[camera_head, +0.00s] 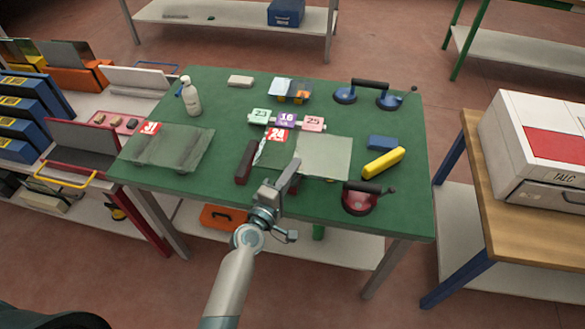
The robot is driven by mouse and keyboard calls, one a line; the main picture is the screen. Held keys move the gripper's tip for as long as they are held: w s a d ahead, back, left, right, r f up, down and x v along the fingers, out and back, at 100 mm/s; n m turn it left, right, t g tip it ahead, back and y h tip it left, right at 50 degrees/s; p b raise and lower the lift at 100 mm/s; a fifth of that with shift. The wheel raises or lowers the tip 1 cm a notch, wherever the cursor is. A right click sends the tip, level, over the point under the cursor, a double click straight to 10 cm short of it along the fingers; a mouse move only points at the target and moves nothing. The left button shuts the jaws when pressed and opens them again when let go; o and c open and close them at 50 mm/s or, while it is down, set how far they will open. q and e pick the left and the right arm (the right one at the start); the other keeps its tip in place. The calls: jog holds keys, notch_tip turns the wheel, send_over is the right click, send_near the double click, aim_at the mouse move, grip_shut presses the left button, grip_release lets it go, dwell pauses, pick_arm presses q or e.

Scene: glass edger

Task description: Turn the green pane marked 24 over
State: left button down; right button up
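A red tag that seems to read 24 (276,135) sits near the middle of the green-topped table (225,105). Beside it, a pale greenish pane (325,155) lies flat, its front left part near my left gripper. Another greenish see-through pane (175,148) lies at the table's left, with a red tag (149,128) whose number I cannot read. I cannot tell for sure which pane bears 24. My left gripper (287,178) is over the table's front part, just below the pale pane. Its fingers show nearly edge-on, so their opening is unclear. My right gripper is out of view.
A dark red bar (245,162) lies left of my gripper. Cards marked 23 (260,116), 16 (286,119) and 25 (312,123) stand behind.

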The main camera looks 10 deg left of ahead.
pick_arm(q)
jog(key=shift+s+r, duration=0.1)
jog(key=shift+r, duration=0.05)
jog(key=s+a+r+n+y+b, duration=0.1)
jog(key=s+a+r+y+b, duration=0.1)
jog(key=s, duration=0.6)
jog(key=s+a+r+n+y+b, duration=0.2)
jog(key=s+a+r+y+b, duration=0.1)
jog(key=s+a+b, duration=0.3)
jog(key=shift+s+a+r+t, duration=0.3)
jog(key=shift+s+a+r, duration=0.55)
jog(key=shift+s+a, duration=0.3)
jog(key=shift+w, duration=0.1)
